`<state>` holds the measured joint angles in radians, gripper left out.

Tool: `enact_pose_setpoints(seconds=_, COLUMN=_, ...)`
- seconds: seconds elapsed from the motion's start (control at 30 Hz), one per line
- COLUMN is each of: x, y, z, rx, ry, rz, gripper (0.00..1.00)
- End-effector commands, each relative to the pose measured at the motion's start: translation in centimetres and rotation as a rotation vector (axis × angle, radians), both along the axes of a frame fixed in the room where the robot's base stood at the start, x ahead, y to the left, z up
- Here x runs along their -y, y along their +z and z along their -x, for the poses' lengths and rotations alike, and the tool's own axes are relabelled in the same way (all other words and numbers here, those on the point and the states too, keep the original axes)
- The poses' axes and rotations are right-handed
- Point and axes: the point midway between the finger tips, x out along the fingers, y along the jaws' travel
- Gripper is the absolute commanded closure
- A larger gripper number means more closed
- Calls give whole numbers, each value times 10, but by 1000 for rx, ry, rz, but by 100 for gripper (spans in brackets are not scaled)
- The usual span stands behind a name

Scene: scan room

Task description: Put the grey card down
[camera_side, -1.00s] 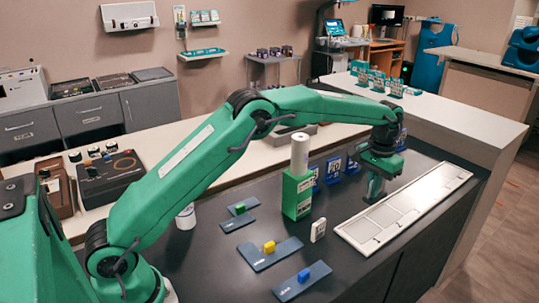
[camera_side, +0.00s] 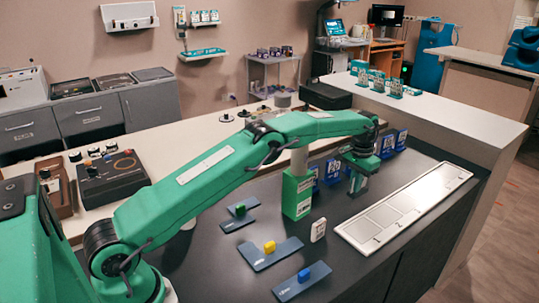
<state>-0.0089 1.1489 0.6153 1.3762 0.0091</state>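My gripper (camera_side: 356,189) points down over the dark counter, between the green block and the pale panel. Its fingers are small and dark here, and I cannot tell whether they are open or shut, or whether a card is between them. A small pale grey-white card (camera_side: 318,230) with a dark mark stands upright on the counter, in front of the green block and apart from my gripper. The pale panel (camera_side: 408,205) with marked-off, numbered areas lies flat to the right and looks bare. I cannot make out any other grey card.
A tall green block (camera_side: 297,197) stands left of my gripper, with a white cylinder on top. Blue cards (camera_side: 388,145) stand behind.

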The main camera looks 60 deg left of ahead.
Motion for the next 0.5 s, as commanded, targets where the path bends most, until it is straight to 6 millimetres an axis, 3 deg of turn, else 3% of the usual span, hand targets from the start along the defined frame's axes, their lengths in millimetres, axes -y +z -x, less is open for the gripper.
enact_pose_setpoints(seconds=0.27, x=-1, y=-3, z=-1, rx=-1, ry=0, rz=0, gripper=100)
enact_pose_setpoints(seconds=0.5, x=-1, y=-26, z=0, rx=-3, ry=0, rz=0, gripper=100)
